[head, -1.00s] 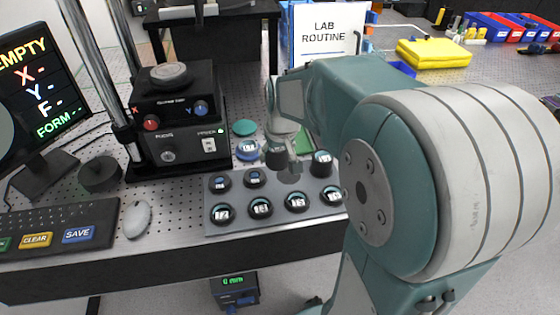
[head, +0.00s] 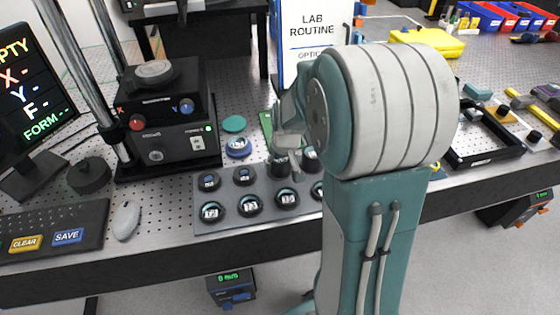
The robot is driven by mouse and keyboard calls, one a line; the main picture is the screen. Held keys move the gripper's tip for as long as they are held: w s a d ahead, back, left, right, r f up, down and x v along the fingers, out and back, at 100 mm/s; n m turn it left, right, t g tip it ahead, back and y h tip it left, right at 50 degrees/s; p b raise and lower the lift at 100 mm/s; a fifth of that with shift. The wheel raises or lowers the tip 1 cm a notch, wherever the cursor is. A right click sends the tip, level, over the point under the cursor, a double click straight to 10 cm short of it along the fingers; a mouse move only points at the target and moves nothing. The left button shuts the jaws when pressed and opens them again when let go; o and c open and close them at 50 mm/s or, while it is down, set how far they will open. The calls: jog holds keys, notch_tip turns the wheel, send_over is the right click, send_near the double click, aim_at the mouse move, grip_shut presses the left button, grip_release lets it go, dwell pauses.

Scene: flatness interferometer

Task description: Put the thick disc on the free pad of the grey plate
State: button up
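The grey plate (head: 228,220) lies on the perforated bench in the head view, bearing two rows of round dark discs. Two small discs sit at its back left, one (head: 209,181) beside another (head: 244,175). Larger discs with white labels fill the front row, such as this one (head: 249,205). My gripper (head: 284,155) is over the back row, right of the small discs. A dark, thick round shape (head: 283,163) is at its lower end, low at the plate; I cannot tell whether the fingers hold it. My arm hides the plate's right end and part of another disc (head: 310,158).
A blue-edged disc (head: 237,147) and a teal round piece (head: 234,124) lie behind the plate. The black instrument (head: 165,120) with its metal posts stands at left. A mouse (head: 126,220) and keyboard (head: 50,230) are nearer. The LAB ROUTINE sign (head: 312,35) stands behind my gripper.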

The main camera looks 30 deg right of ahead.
jog(key=shift+o, duration=0.9)
jog(key=shift+a, duration=0.55)
jog(key=shift+d+r, duration=0.25)
jog(key=shift+r, duration=0.25)
jog(key=v, duration=1.1)
jog(key=s+a+r+t, duration=0.1)
jog(key=s+a+r, duration=0.1)
jog(key=s+a, duration=0.4)
jog(key=s+a+r+n+t, duration=0.1)
jog(key=s+a+r, duration=0.1)
jog(key=s+a, duration=0.4)
jog(key=shift+s+a+t, duration=0.25)
jog(key=shift+s+t, duration=0.05)
jog(key=shift+s, duration=2.15)
jog(key=shift+r, duration=0.1)
